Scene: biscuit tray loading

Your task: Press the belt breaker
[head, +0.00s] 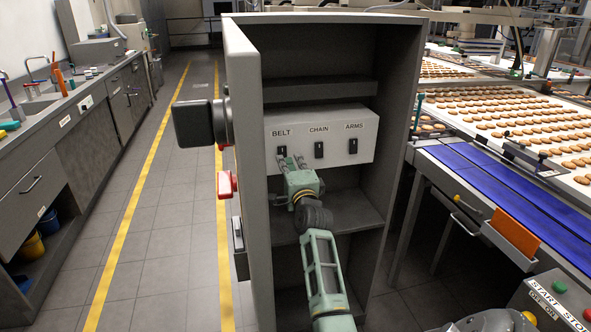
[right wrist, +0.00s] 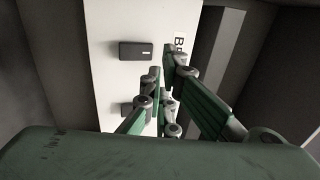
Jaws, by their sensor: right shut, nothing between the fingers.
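The belt breaker (head: 283,151) is a small dark switch under the BELT label on a pale panel (head: 340,121) inside the open grey cabinet. It also shows in the right wrist view (right wrist: 135,51), where the picture is turned sideways. My right gripper (head: 291,161) is shut and empty, just in front of the panel at the belt breaker's lower edge. In the right wrist view its fingertips (right wrist: 163,65) are close beside the breaker; I cannot tell whether they touch. The breaker's up or down position is unclear. My left gripper is not in view.
The chain breaker (head: 319,150) and arms breaker (head: 353,146) sit to the right on the same panel. The cabinet door (head: 245,120) stands open at the left. A shelf (head: 362,208) lies below the panel. A blue conveyor (head: 505,190) with biscuit trays behind is at the right.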

